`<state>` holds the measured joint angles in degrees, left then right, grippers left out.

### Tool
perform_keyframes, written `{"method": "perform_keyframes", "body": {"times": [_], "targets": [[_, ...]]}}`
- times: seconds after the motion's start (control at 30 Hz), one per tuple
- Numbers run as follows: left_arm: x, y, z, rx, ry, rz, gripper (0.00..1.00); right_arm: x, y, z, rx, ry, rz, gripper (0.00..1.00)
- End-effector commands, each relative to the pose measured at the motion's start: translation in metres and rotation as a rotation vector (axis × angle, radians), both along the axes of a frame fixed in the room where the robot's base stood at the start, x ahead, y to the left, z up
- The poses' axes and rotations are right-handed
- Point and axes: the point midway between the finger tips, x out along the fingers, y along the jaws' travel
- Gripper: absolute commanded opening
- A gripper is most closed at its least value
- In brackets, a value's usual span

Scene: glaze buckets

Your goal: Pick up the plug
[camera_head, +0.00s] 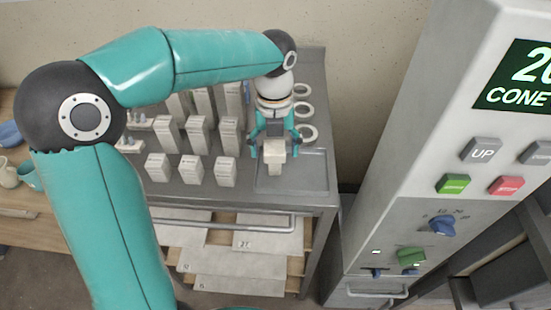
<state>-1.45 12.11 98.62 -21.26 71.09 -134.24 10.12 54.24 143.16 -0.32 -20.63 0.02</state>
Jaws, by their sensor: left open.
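My left gripper (274,151) points down over the shallow tray (314,172) at the right end of the grey metal table. Its teal-and-dark fingers are open. A small cream-coloured piece (275,168), which looks like the plug, is between and just below the fingertips, with its lower end over the tray. The gripper hides its upper part, and I cannot tell whether the fingers touch it. My right gripper is not in view.
Several white blocks (193,169) stand in rows left of the gripper. White rings (308,133) lie behind it to the right. A tall control cabinet (415,175) stands right of the table. The tray's right side is clear.

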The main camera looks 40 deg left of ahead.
Motion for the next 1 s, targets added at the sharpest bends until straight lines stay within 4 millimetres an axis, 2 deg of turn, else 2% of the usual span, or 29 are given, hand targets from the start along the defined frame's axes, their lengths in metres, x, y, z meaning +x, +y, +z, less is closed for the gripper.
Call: {"method": "perform_keyframes", "body": {"times": [0.03, 0.07, 0.43, 0.77, 1.0], "targets": [[0.000, 0.000, 0.000, 0.000, 0.000, 0.000, 0.79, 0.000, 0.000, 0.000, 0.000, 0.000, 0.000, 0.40], [0.000, 0.000, 0.000, 0.000, 0.000, 0.000, 0.74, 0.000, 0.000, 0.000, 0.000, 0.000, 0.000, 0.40], [0.000, 0.000, 0.000, -0.001, -0.001, 0.000, 0.12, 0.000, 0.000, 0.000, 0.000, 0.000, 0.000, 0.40], [0.001, 0.000, 0.003, -0.001, -0.002, -0.001, 0.12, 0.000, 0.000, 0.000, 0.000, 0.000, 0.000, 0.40], [0.001, -0.001, 0.022, -0.001, -0.006, -0.001, 0.12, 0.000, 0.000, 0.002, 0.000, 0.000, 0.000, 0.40]]}}
